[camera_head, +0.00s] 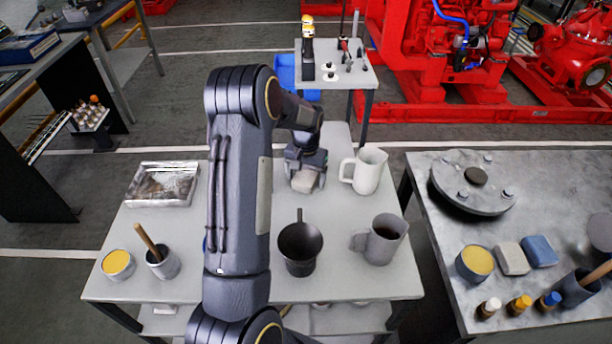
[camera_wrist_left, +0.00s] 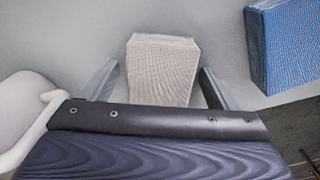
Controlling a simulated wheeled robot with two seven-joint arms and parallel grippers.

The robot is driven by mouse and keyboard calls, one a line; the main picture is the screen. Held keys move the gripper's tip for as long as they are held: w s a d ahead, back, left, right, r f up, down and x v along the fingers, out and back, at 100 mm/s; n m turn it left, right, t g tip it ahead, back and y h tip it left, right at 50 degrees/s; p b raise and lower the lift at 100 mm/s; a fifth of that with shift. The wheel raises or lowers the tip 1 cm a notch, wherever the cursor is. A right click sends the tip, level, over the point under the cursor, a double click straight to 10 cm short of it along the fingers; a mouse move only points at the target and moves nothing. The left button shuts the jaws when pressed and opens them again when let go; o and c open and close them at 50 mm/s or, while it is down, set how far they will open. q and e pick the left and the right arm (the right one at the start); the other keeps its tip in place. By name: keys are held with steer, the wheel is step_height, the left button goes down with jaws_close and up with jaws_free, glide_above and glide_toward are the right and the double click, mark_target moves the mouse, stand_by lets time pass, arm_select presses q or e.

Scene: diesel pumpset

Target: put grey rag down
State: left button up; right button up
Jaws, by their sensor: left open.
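The grey rag (camera_head: 302,182) is a small folded block on the light grey table (camera_head: 345,281), near its far side. In the left wrist view the rag (camera_wrist_left: 162,68) lies between the two fingers, with a gap on each side. My left gripper (camera_head: 305,178) is open and low around the rag, reaching down from above. The rag appears to rest on the table; its near end is hidden by the gripper body in the wrist view. My right gripper is not in view.
A blue folded cloth (camera_wrist_left: 287,45) shows in the wrist view. A tray (camera_head: 163,184) lies left. Another table (camera_head: 440,185) stands right.

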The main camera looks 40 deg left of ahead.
mark_target(306, 176)
arm_select(q)
step_height(306, 176, up, 12)
steer(key=b, duration=0.1)
steer(key=s+d+r+t+h, duration=0.2)
steer(key=s+d+r, duration=0.4)
steer(key=s+r, duration=0.1)
steer(key=s+d+f+m+t+h, duration=0.1)
steer(key=s+d+m+t, duration=0.1)
steer(key=s+d, duration=1.3)
steer(key=s+t, duration=0.1)
steer(key=s, duration=0.3)
steer(key=shift+f+t+h, duration=0.3)
steer(key=shift+f+h, duration=0.05)
steer(key=shift+h, duration=0.05)
steer(key=shift+d, duration=0.1)
